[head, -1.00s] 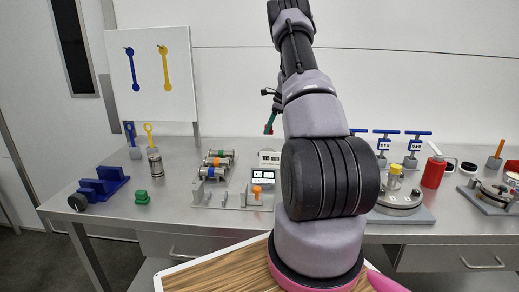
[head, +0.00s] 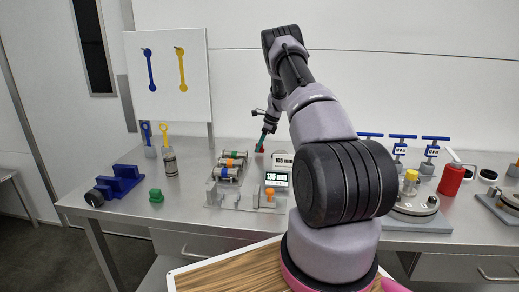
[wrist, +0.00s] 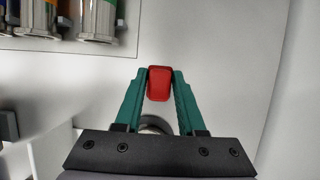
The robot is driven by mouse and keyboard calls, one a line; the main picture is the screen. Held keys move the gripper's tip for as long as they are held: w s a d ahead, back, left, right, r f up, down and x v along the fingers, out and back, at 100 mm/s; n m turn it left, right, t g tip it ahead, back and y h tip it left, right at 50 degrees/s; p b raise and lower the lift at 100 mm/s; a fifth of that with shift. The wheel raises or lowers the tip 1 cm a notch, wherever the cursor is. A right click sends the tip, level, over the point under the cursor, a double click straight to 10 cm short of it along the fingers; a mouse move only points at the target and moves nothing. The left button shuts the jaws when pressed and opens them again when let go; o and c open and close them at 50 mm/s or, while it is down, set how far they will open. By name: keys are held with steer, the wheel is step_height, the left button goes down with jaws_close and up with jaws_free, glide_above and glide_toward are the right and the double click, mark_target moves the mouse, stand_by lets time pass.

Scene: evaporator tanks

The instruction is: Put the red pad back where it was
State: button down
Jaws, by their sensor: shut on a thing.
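The red pad (wrist: 159,84) is a small rounded red block held between the two green fingertips of my gripper (wrist: 159,80) in the wrist view. My gripper is shut on it. In the head view the gripper (head: 262,143) is low at the back of the steel bench, behind the fixture plate with the cylinders, and a bit of red (head: 259,149) shows at its tip. I cannot tell whether the pad touches the bench top.
A fixture plate (head: 228,207) with several metal cylinders (head: 230,167) stands just in front of the gripper, beside a small display (head: 276,179). A blue block (head: 122,180) and green piece (head: 156,195) are at left. A red bottle (head: 451,180) stands at right. Bare bench surrounds the pad.

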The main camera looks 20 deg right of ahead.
steer(key=shift+f, duration=0.6)
steer(key=shift+f, duration=0.1)
steer(key=c, duration=0.5)
jaws_free()
steer(key=v, duration=1.2)
steer(key=s+a+r+n+t, duration=0.1)
steer(key=s+a+r+n, duration=0.3)
steer(key=r, duration=0.5)
steer(key=s+a+r+n, duration=0.2)
steer(key=s+a+r, duration=0.5)
steer(key=r, duration=0.1)
steer(key=s+a+r+n+t, duration=0.1)
steer(key=s+a+r+n, duration=0.3)
steer(key=r, duration=0.5)
steer(key=s+a+n+t, duration=0.1)
steer(key=s+a+n, duration=0.2)
steer(key=s, duration=0.6)
steer(key=s+a+r+n+t+h, duration=0.1)
steer(key=s+a+n, duration=0.3)
steer(key=s, duration=0.5)
steer(key=s+a+r+n+t+h, duration=0.1)
steer(key=s+a+n, duration=0.2)
steer(key=s, duration=0.6)
steer(key=shift+s+a, duration=0.25)
steer(key=shift+s, duration=0.1)
